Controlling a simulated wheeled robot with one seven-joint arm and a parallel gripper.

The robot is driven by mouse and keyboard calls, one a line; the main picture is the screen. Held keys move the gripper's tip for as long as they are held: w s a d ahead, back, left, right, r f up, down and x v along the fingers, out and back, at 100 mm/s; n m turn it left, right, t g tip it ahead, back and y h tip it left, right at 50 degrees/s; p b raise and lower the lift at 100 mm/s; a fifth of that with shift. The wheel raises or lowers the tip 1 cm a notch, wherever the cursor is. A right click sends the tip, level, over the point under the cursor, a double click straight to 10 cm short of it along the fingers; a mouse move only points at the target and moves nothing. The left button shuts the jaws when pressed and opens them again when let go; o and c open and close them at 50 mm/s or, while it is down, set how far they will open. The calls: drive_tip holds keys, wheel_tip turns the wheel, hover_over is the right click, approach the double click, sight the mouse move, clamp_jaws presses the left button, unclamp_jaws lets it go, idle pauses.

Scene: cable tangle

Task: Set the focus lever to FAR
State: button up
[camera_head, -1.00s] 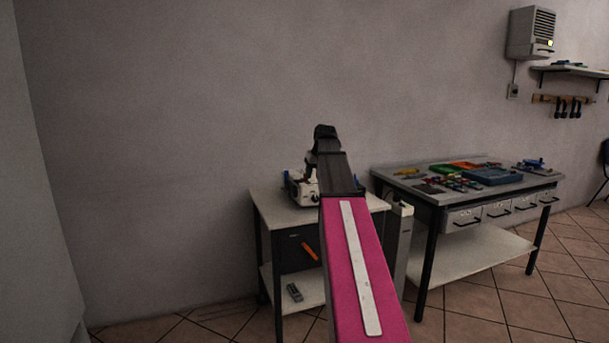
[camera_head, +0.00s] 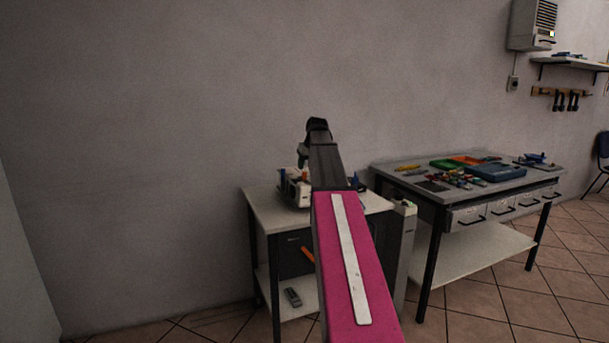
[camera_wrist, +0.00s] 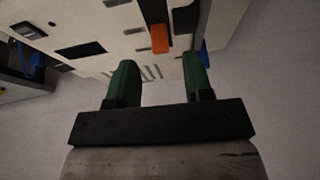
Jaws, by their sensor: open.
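A cream-white device (camera_head: 294,188) stands on the small table, partly hidden behind my arm in the head view. In the wrist view its cream face (camera_wrist: 110,20) fills the top, with dark rectangular openings and a row of slots. An orange tab (camera_wrist: 160,40) sticks out from it; I cannot tell whether this is the focus lever, and no FAR marking is readable. My gripper (camera_wrist: 160,75) has two green fingers, open and apart, with nothing held between them. The tab shows just beyond the gap between the fingertips.
The small table (camera_head: 262,212) has a remote-like object (camera_head: 292,297) on its lower shelf. A workbench (camera_head: 410,178) with trays and tools stands to the right. A blue part (camera_wrist: 38,62) shows at the left of the wrist view.

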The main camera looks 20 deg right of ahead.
sight(305, 173)
drive_tip(key=shift+x, duration=2.55)
